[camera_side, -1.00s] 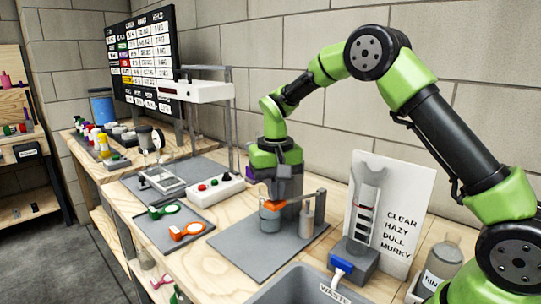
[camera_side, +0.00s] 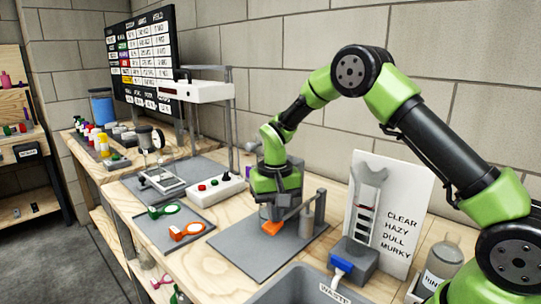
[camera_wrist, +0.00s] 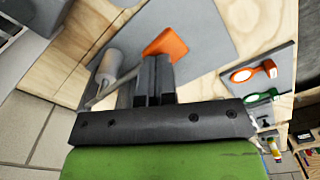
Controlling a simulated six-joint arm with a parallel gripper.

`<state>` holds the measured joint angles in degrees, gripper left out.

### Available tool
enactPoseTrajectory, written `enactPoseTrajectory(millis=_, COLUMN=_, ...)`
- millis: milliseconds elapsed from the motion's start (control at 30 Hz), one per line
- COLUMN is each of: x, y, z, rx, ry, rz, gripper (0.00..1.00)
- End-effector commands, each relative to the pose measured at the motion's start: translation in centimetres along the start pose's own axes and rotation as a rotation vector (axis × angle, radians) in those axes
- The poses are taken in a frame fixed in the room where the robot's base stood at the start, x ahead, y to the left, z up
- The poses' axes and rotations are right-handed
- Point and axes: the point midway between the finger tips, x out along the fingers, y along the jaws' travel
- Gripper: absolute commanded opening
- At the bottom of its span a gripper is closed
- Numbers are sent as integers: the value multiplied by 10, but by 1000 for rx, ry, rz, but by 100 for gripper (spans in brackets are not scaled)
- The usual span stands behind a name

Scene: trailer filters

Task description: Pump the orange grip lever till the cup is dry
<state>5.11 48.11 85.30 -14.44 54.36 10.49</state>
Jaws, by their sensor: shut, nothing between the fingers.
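The orange grip (camera_side: 271,228) is at the end of a grey lever arm (camera_side: 298,208), which slopes down toward it from a grey post (camera_side: 320,209). My gripper (camera_side: 273,216) is shut and empty, right above the orange grip and pointing down. In the wrist view the closed fingers (camera_wrist: 155,62) reach to the edge of the orange grip (camera_wrist: 168,44); whether they touch it, I cannot tell. The cup is mostly hidden behind the grip and my gripper, so its contents cannot be read.
A grey mat (camera_side: 240,243) lies under the pump. A small mat left of it holds a green ring tool (camera_side: 164,211) and an orange one (camera_side: 187,230). A waste bin (camera_side: 300,275) is in front, and a white turbidity card (camera_side: 405,210) stands at right.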

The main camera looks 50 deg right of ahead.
Motion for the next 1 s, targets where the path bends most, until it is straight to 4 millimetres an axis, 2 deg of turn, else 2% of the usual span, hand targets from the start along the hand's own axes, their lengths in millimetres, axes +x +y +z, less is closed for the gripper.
enactPoseTrajectory(millis=700, x=-60, y=0, z=0, rx=0, ry=2, rz=-1, gripper=0)
enactPoseTrajectory(millis=1000, x=-70, y=0, z=0, rx=0, ry=0, rz=0, gripper=0)
